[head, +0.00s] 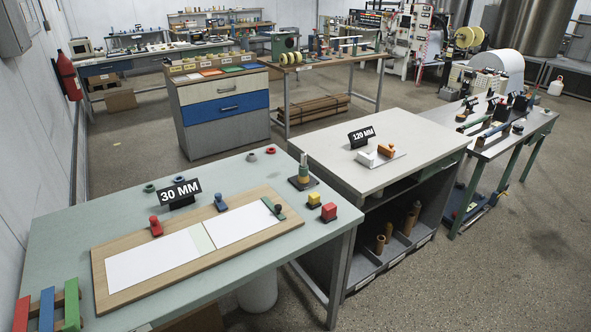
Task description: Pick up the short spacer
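Neither of my grippers is in view. I cannot tell for sure which item is the short spacer. Several brown tubes (388,232) of differing height stand in the open compartments of the grey cabinet (440,160) at the right. On the near pale green table (60,235), small rings lie loose, including a red ring (270,150) and a grey ring (251,157). A black-based peg stand (302,181) with stacked pieces is close to them. Red, blue and green bars (47,309) lie on a wooden rack at the lower left.
Signs read 30 MM (178,192) and 120 MM (361,136). A drawer cabinet (225,105) stands behind.

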